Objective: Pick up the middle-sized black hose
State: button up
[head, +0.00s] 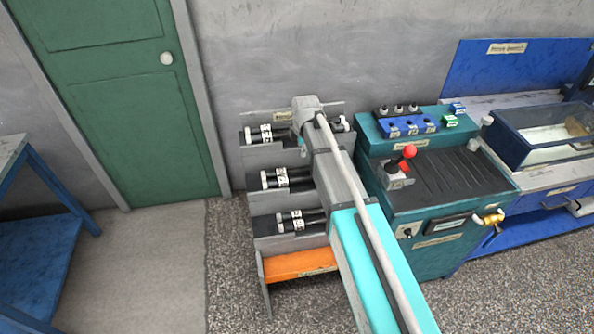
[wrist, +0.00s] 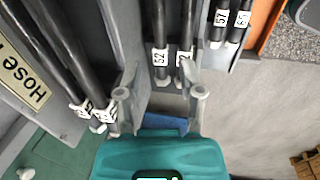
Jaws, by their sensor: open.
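Black hoses with white end fittings and number tags lie in pairs on a stepped grey rack. The middle-tier pair (head: 285,179) shows in the head view, partly behind my arm. In the wrist view, a hose tagged 52 (wrist: 159,30) and the hose beside it (wrist: 185,30) have their ends between the fingertips in the picture. My gripper (wrist: 161,93) is open, with nothing between its fingers. A thicker-looking pair (wrist: 62,55) lies left, its tags near the left finger. A pair tagged 57 and 65 (wrist: 228,25) lies right. Depth to the hoses is unclear.
The rack (head: 262,195) has an orange bottom shelf (head: 300,264). A teal control bench (head: 430,230) with a red-knobbed lever (head: 409,153) stands close on the right. A blue table (head: 40,230) stands left. Floor (head: 150,255) before the green door (head: 125,95) is clear.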

jog(key=shift+f, duration=0.1)
jog(key=b, duration=0.9)
send_over(302, 170)
jog(key=f, duration=0.8)
jog(key=shift+s+a+f, duration=0.15)
jog(key=shift+s+a, duration=0.05)
jog(key=shift+s, duration=0.2)
jog(key=shift+w+d+f+b, duration=0.1)
jog(key=shift+w+f+b, duration=0.1)
jog(key=shift+f+b, duration=0.6)
jog(key=shift+w+a+f+b, duration=0.1)
jog(key=shift+w+f+b, duration=0.1)
jog(key=shift+f+b, duration=0.65)
jog(key=shift+w+d+f+b, duration=0.1)
jog(key=shift+w+f+b, duration=0.1)
jog(key=shift+f+b, duration=0.6)
jog(key=shift+s, duration=0.15)
grip_shut()
